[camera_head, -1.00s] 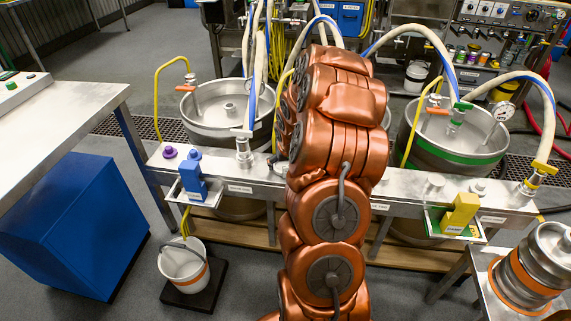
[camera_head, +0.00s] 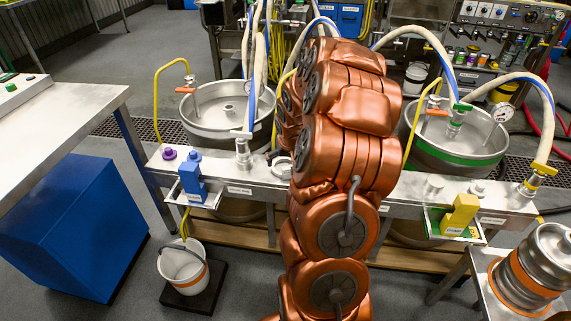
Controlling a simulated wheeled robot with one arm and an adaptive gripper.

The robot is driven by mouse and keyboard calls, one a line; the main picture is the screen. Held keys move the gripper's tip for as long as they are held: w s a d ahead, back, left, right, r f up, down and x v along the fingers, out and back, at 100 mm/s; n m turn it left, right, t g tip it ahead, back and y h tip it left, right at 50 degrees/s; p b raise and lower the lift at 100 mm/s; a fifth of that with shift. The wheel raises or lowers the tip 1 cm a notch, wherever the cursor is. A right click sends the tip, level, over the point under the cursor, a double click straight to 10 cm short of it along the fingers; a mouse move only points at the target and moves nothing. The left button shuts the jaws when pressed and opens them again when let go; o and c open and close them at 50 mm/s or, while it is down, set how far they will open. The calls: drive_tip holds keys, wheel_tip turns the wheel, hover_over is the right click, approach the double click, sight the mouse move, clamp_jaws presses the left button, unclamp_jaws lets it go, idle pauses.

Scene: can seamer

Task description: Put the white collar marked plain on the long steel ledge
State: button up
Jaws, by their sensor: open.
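The long steel ledge (camera_head: 220,173) runs across the middle of the view, in front of the two kettles, and passes behind my copper-coloured arm. A pale round piece (camera_head: 282,168) sits on the ledge just left of my arm, partly hidden by it. It may be the white collar, but no marking can be read. A small dark part of my gripper (camera_head: 273,154) shows at the arm's left edge, close to this piece. My arm hides the rest of the gripper, and I see nothing held in it.
Steel kettles (camera_head: 218,112) (camera_head: 465,140) with hoses stand behind the ledge. Purple (camera_head: 169,154) and blue (camera_head: 194,156) knobs and pale caps (camera_head: 433,186) stand on it. Blue (camera_head: 191,181) and yellow (camera_head: 461,212) blocks sit on front brackets. A bucket (camera_head: 184,268) stands below left.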

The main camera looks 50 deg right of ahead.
drive_tip(key=v, duration=0.8)
drive_tip(key=s+a+r+n+g+y, duration=0.1)
drive_tip(key=s+a+n, duration=0.15)
drive_tip(key=a, duration=0.75)
drive_tip(key=s+a+r+n+g+y, duration=0.15)
drive_tip(key=s+a, duration=0.25)
drive_tip(key=a, duration=0.5)
drive_tip(key=s+a+r+n+g, duration=0.1)
drive_tip(key=s+a+g, duration=0.1)
drive_tip(key=s+a, duration=0.5)
drive_tip(key=s+a+n+g, duration=0.1)
drive_tip(key=s+a+g, duration=0.1)
drive_tip(key=s+a, duration=0.6)
drive_tip(key=s, duration=0.6)
drive_tip(key=shift+a+r+n, duration=0.25)
drive_tip(key=shift+r+n, duration=0.05)
drive_tip(key=shift+r, duration=0.1)
